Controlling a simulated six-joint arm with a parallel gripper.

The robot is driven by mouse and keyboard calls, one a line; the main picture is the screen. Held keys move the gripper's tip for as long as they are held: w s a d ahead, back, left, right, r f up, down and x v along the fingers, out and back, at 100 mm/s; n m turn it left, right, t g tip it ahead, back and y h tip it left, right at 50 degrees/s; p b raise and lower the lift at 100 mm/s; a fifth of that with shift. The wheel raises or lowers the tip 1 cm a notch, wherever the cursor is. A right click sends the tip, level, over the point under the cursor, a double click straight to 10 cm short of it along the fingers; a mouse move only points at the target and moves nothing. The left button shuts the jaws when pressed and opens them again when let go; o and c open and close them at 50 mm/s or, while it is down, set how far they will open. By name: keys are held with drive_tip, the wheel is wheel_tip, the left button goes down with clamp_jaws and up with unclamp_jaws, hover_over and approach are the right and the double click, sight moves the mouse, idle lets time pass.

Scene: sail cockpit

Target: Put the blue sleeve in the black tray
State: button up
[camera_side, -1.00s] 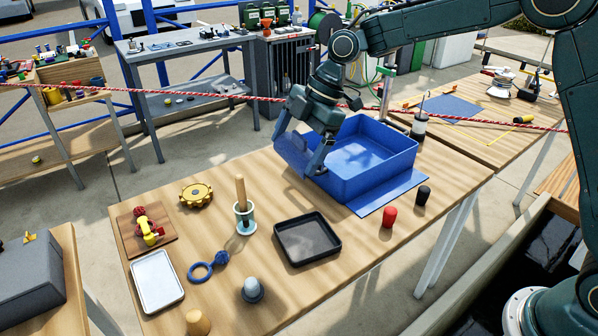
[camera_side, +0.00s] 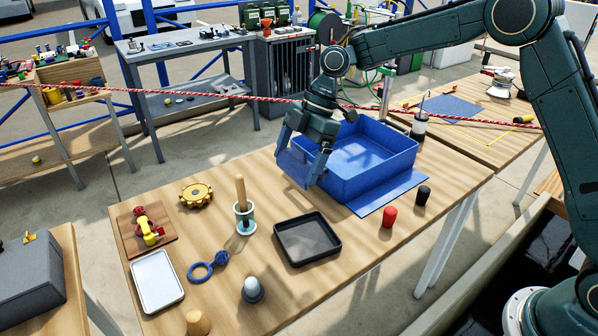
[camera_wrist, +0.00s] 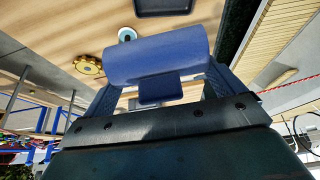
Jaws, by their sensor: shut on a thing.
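My gripper (camera_side: 300,172) is shut on the blue sleeve (camera_side: 291,165), beside the left wall of the big blue bin and above the table. In the wrist view the sleeve (camera_wrist: 155,58) is a smooth, rounded blue piece lying across between the two fingers (camera_wrist: 160,85). In the side view the fingers partly hide it. The black tray (camera_side: 307,240) is a shallow, empty, rounded square on the table, nearer the camera than my gripper. Its edge also shows at the top of the wrist view (camera_wrist: 163,6).
The blue bin (camera_side: 375,172) stands just right of my gripper, with a blue mat (camera_side: 388,194) in front. Table between gripper and tray is clear.

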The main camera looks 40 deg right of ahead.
wheel_tip(320, 180, down, 11)
drive_tip(key=shift+f, duration=0.2)
drive_tip(key=shift+f, duration=2.15)
drive_tip(key=shift+f, duration=0.2)
drive_tip(key=o, duration=0.9)
drive_tip(key=shift+r, duration=0.1)
